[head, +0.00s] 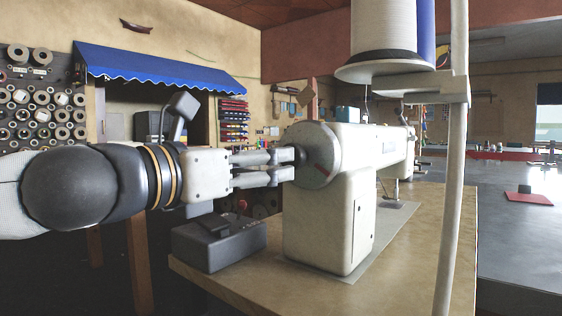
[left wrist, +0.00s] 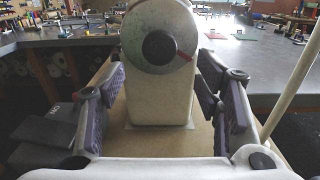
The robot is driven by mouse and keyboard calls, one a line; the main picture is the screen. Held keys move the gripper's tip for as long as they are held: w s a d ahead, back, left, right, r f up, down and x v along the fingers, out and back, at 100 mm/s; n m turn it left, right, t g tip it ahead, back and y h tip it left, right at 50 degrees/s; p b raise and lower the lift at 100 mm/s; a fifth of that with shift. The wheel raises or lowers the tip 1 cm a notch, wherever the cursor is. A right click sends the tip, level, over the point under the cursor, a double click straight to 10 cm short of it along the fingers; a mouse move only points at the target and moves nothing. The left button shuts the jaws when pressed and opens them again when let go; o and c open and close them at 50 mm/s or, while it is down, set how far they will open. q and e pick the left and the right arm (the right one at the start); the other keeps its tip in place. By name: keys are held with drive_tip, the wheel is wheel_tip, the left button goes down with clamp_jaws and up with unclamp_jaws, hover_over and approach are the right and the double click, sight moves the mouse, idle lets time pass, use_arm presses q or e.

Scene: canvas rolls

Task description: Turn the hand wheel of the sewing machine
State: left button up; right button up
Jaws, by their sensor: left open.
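The sewing machine (head: 330,215) is cream-white and stands on a wooden table. Its hand wheel (head: 318,160) is a grey disc with a red mark, on the end facing my left arm. In the left wrist view the hand wheel (left wrist: 140,22) has a dark round hub and its red mark points right and slightly down. My left gripper (head: 290,165) is level with the wheel, its fingertips at or just before the wheel's face. In the left wrist view the left gripper (left wrist: 165,95) is open, its fingers on either side of the machine's end. Contact cannot be told. My right gripper is not in view.
A pale post (head: 455,180) and a large white thread spool (head: 385,35) stand at the front right. A grey worktop (head: 500,220) lies beyond.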

sight(301, 156)
use_arm(q)
drive_tip(key=x, duration=0.8)
drive_tip(key=shift+w+d+p, duration=0.15)
drive_tip(key=shift+w+p, duration=0.1)
drive_tip(key=shift+p, duration=0.1)
drive_tip(key=c, duration=1.2)
